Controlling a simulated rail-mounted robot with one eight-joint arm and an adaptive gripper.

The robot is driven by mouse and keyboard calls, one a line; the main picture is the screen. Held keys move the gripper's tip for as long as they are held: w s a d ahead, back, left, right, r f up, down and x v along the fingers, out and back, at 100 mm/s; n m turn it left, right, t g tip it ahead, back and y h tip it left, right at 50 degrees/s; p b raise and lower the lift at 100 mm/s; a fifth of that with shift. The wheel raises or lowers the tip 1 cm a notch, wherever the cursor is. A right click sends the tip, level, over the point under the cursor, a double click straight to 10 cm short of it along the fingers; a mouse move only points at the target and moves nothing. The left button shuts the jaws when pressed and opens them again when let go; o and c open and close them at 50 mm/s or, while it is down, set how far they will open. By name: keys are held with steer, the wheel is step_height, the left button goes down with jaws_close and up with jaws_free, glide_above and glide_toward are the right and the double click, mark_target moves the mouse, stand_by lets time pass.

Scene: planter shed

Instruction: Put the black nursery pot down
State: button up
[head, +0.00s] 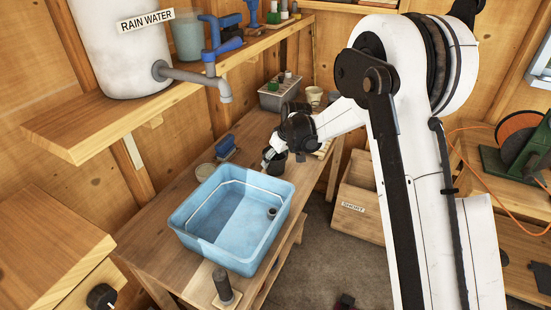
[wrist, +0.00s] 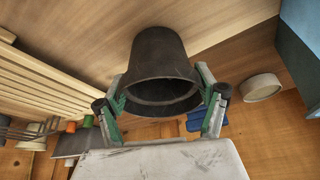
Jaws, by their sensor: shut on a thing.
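The black nursery pot (wrist: 158,58) is between the two fingers of my gripper (wrist: 162,88) in the wrist view, with a green-padded finger on each side near its rim. Its open mouth faces the camera and looks empty; its base points toward the wooden bench (wrist: 235,30). In the head view the pot (head: 277,161) shows as a small dark shape at my gripper (head: 269,157), just beyond the blue basin. The arm hides part of it. I cannot tell whether its base touches the bench.
The blue basin (head: 186,217) stands on the near bench, with a dark cylinder (head: 222,285) in front. A round pale dish (head: 205,171) and a blue brush (head: 226,148) lie left of the pot. A grey tray (head: 281,97) and a slatted wooden piece (wrist: 45,75) are nearby.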

steer(key=shift+f, duration=0.15)
steer(key=o, duration=0.6)
steer(key=shift+f, duration=0.1)
steer(key=o, duration=0.5)
steer(key=shift+r, duration=0.2)
